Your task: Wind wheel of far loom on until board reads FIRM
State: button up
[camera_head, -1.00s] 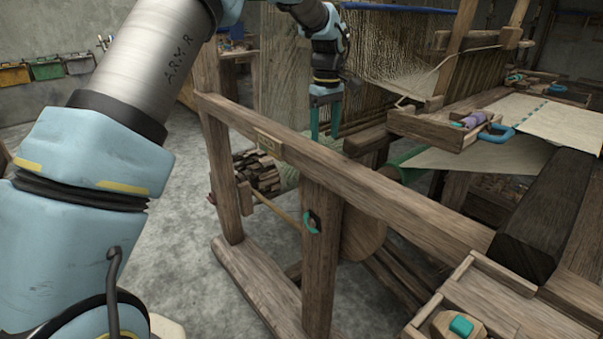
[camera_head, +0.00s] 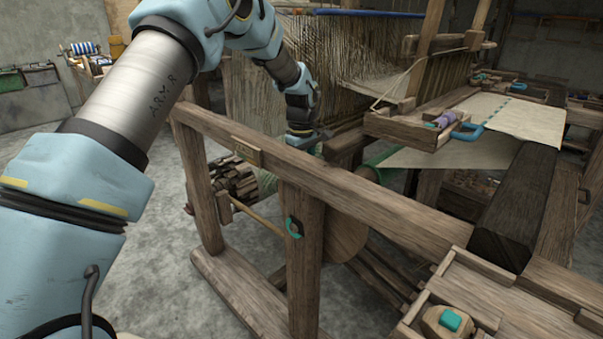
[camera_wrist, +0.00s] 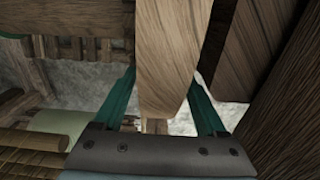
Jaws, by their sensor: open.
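My gripper (camera_head: 305,140) is beyond the top rail of the near loom frame in the head view, with its fingertips hidden by the rail. In the wrist view my gripper (camera_wrist: 162,105) has its two teal fingers apart, with a light wooden piece (camera_wrist: 170,50) showing between them; contact cannot be told. A toothed or spoked wooden wheel (camera_head: 235,178) sits low behind the frame's left post, partly hidden. A round wooden disc (camera_head: 346,236) is behind the middle post.
The rail (camera_head: 370,195) and posts of the loom frame stand between my body and my gripper. Warp threads (camera_head: 330,60) hang behind. A wooden tray with a teal knob (camera_head: 450,320) is at front right. Grey floor (camera_head: 150,260) is free at left.

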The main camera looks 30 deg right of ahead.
grip_shut()
dwell(0.7)
dwell(0.8)
